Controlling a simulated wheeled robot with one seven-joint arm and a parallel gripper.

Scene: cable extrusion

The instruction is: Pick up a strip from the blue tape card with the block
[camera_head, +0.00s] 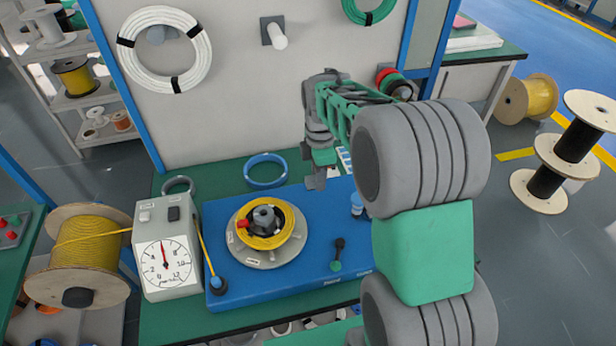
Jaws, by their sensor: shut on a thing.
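My gripper (316,178) is at the end of my green and grey arm, above the back right of the blue machine base. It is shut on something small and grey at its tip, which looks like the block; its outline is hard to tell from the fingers. A card with white and blue stripes (345,158), likely the blue tape card, lies just right of my gripper on the bench. My arm hides part of it. I cannot tell whether the block touches the card or whether a strip is on the block.
The blue base (300,285) carries a turntable with a yellow cable coil (266,238), a black-handled lever (338,250) and a small blue-capped item (356,204). A dial box (166,262) stands left. A blue ring (265,171) lies behind. A wall panel (240,80) bounds the back.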

